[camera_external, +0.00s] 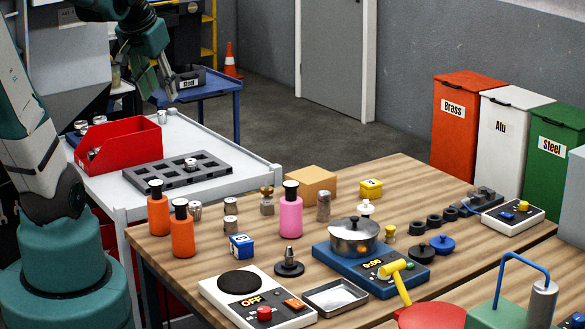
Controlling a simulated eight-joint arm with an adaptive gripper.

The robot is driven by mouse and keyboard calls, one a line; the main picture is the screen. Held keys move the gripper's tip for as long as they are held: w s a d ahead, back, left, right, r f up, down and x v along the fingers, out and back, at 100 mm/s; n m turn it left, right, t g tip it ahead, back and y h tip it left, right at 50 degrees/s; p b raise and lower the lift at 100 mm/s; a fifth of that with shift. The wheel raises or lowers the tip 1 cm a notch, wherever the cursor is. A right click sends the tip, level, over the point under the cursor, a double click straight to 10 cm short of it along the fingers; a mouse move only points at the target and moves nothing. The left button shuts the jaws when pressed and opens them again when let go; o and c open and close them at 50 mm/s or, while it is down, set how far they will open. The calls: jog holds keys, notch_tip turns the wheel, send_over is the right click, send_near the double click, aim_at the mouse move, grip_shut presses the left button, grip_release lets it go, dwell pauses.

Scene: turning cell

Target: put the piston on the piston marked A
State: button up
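Several small grey metal cylinders look like pistons. Another piston (191,164) sits in the grey pocketed tray (150,182), and one (92,154) is at the red bin. No letter A is readable on any piston. My gripper (160,90) is high above the far end of the white cart, away from the table's pistons. Its fingers look apart, with nothing between them.
Two orange bottles (158,212) and a pink bottle (290,215) stand near the table pistons. A red bin (125,143) is on the white cart (215,135).

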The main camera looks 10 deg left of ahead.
jog(key=s+a+f+n+t, duration=0.1)
jog(key=s+a+n, duration=0.2)
jog(key=s+a, duration=0.3)
jog(key=shift+s+f+n+t+y, duration=0.3)
jog(key=shift+s+f+n, duration=0.1)
jog(key=shift+s, duration=0.35)
